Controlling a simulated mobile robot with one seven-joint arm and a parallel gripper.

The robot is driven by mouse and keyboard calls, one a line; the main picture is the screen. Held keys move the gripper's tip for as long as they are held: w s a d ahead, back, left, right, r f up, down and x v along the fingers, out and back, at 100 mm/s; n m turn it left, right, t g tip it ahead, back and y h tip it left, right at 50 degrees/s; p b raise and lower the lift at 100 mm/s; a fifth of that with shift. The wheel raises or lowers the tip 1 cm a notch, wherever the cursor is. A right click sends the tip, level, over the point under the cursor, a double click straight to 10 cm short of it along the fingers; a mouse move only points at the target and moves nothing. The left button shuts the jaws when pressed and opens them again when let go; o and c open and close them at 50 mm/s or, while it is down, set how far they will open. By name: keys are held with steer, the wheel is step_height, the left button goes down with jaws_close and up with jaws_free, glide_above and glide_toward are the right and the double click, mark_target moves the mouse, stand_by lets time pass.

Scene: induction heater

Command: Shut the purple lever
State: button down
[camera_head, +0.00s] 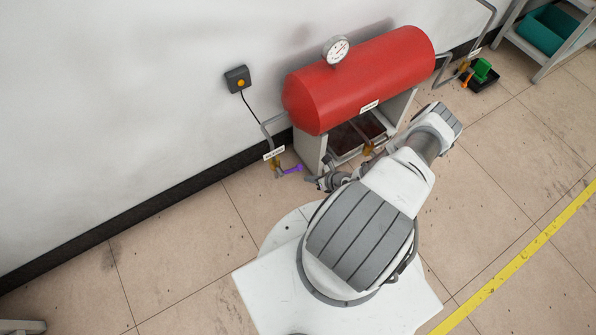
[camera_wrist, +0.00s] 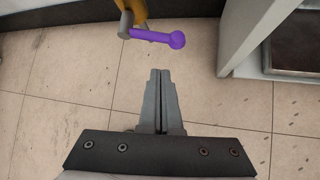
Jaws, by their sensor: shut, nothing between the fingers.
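The purple lever (camera_head: 293,169) is at the lower left of the red heater, on a yellow valve (camera_head: 275,163) at the end of a grey pipe. In the wrist view the purple lever (camera_wrist: 157,37) lies almost level, its round knob to the right, and the yellow valve body (camera_wrist: 134,10) is at its left end. My gripper (camera_wrist: 160,72) is shut and empty. Its fingertips point at the lever, a little below it in the wrist view and apart from it. In the head view my gripper (camera_head: 310,181) is just right of the lever.
The red tank (camera_head: 358,80) with a gauge (camera_head: 337,50) sits on a grey stand (camera_head: 308,150) close to the lever. A wall box (camera_head: 237,79) has a cable running down. A green container (camera_head: 481,70) is at the far right. Floor left of the lever is clear.

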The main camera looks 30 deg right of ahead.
steer(key=s+f+b+x, duration=0.1)
steer(key=b+x, duration=0.4)
steer(key=x, duration=0.6)
steer(key=shift+m, duration=0.4)
steer(key=shift+w+d+r+p, duration=0.1)
steer(key=shift+d+r+p, duration=0.15)
steer(key=shift+r, duration=0.8)
steer(key=shift+d+r+p, duration=0.1)
steer(key=shift+r+p, duration=0.1)
steer(key=shift+r, duration=0.85)
